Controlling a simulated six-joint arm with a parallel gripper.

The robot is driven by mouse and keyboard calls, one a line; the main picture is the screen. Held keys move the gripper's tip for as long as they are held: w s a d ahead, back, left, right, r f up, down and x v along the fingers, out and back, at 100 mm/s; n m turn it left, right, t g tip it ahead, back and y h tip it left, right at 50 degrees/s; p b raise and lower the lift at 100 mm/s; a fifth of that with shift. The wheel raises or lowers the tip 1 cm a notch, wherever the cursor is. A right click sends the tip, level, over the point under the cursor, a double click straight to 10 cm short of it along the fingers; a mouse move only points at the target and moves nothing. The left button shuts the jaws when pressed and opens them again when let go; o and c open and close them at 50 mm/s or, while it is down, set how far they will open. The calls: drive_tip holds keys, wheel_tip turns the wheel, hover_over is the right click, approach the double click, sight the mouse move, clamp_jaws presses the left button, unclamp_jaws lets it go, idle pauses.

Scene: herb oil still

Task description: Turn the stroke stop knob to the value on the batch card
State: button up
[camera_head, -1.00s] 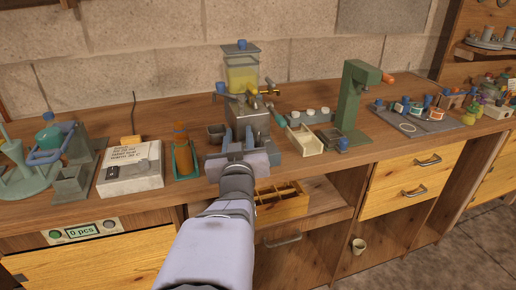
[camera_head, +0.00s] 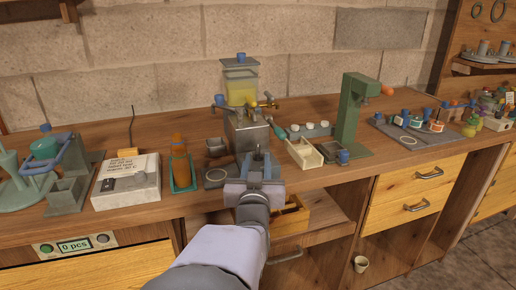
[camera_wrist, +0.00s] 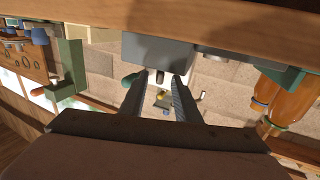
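A grey metal filling machine (camera_head: 246,130) with a yellow-filled hopper (camera_head: 241,90) stands behind my gripper (camera_head: 260,163). In the wrist view, my gripper (camera_wrist: 161,88) is open and empty. Its two fingers point at the machine's grey body (camera_wrist: 158,50). A small dark knob-like part (camera_wrist: 160,77) shows between the fingertips; I cannot tell whether it is the stroke stop knob, and I see no contact. My gripper hides part of the machine's lower front in the head view. A white block with printed lines (camera_head: 128,178) stands at left, possibly the batch card; its value is too small to read.
An amber bottle (camera_head: 179,160) in a green holder stands left of the machine. A cream tray (camera_head: 303,154) and a green press (camera_head: 352,115) stand to the right. The bench front at right is clear.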

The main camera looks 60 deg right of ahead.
sight(257, 157)
drive_tip(key=shift+x, duration=2.75)
drive_tip(key=shift+c, duration=0.5)
clamp_jaws()
